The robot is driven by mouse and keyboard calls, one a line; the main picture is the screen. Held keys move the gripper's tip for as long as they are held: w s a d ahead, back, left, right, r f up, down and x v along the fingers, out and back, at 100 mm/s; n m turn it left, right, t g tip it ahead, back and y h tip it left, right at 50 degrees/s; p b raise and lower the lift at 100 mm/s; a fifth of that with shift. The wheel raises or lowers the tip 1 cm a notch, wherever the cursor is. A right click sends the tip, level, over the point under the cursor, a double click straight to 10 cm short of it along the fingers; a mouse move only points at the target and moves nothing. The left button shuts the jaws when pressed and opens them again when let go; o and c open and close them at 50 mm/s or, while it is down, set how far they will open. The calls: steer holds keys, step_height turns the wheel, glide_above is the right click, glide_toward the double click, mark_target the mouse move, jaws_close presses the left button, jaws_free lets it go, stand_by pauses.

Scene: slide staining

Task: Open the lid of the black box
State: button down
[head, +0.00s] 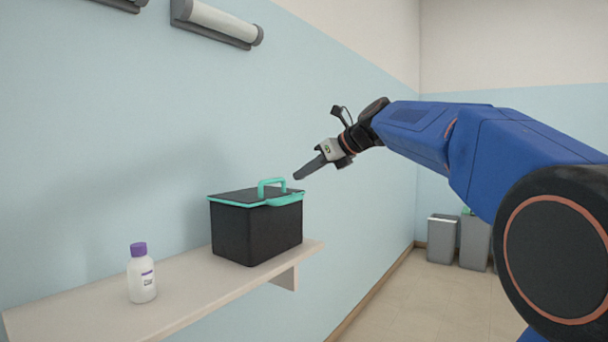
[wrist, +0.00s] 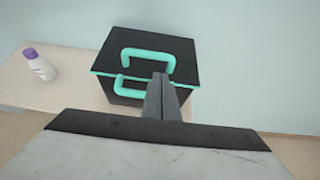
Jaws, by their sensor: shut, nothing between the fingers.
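The black box (head: 256,232) stands on a wall shelf in the head view, with its lid (head: 237,196) down. The lid has a teal rim and a raised teal handle (head: 272,183). In the wrist view the box (wrist: 120,93) shows its lid (wrist: 160,44), the handle (wrist: 148,51) and a second teal loop (wrist: 120,88) on the front side. My gripper (head: 298,177) is shut and empty. It is above and to the right of the handle in the head view, apart from it. In the wrist view its fingers (wrist: 160,80) cover part of the front rim.
A white bottle with a purple cap (head: 142,275) stands on the shelf (head: 190,297) left of the box. The blue wall is close behind. Grey bins (head: 442,240) stand on the floor at the far right. The space above the box is free.

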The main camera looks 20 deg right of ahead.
mark_target(286, 194)
steer(key=x, duration=0.7)
steer(key=shift+w+a+f, duration=0.15)
steer(key=shift+f, duration=0.05)
steer(key=shift+r, duration=0.1)
